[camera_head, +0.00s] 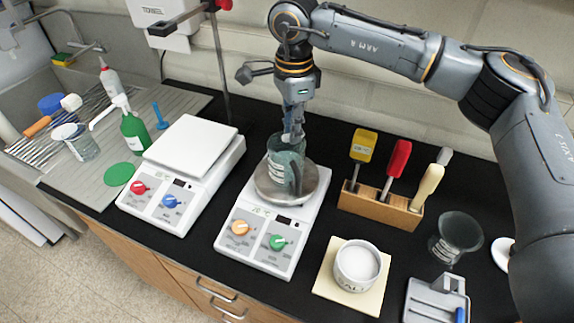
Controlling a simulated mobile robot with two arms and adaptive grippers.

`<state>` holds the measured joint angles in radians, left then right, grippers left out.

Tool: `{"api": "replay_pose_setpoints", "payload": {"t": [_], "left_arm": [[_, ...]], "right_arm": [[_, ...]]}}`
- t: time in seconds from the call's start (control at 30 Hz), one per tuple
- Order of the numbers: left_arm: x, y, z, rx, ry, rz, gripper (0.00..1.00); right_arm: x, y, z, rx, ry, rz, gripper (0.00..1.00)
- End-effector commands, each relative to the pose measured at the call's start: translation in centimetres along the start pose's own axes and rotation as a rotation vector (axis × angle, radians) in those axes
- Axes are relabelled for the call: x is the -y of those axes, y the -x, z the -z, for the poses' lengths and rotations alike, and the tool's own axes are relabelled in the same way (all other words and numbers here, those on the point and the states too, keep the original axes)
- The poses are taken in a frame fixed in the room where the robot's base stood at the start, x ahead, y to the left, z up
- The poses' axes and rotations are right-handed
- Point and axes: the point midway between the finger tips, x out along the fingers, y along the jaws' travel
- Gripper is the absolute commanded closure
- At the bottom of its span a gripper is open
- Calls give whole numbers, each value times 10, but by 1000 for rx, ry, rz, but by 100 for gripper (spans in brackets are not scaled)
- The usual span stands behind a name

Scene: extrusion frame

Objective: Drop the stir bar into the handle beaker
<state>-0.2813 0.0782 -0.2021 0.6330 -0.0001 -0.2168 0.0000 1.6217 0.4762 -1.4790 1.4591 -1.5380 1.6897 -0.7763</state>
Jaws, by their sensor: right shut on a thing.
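The handle beaker (277,166) is a grey-green glass vessel with a handle on its right side. It stands upright on the round metal plate of the hotplate (262,232) with orange and green knobs. My right gripper (292,138) points down at the mouth of the beaker, its fingertips at or just inside the rim. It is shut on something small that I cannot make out. The stir bar is not clearly visible; the fingers and the beaker wall may hide it. My left gripper is not in view.
A second hotplate (172,200) with a square white top stands to the left. A wooden block (377,208) holding colored-handled tools is at the right. A white dish (357,266) on a pale pad, a dark beaker (455,236) and a grey tray (436,301) lie nearer the front right.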

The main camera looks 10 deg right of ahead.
Motion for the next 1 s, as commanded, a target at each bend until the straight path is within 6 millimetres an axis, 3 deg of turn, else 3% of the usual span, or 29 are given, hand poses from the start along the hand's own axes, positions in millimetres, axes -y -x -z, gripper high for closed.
{"api": "replay_pose_setpoints", "payload": {"t": [0.07, 0.1, 0.2, 0.37, 0.57, 1.0], "left_arm": [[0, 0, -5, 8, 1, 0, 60], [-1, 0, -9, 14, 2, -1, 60], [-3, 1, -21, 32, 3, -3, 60], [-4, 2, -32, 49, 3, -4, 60], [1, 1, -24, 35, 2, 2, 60], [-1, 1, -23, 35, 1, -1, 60]], "right_arm": [[0, 0, 0, 0, 0, 0, 100], [0, 0, 0, 0, 0, 0, 79], [0, 0, 0, 0, 0, 0, 58], [0, 0, 0, 0, 0, 0, 58], [0, 4, 0, 0, 0, 1, 58], [1, 68, 0, 0, 1, 1, 58]]}}
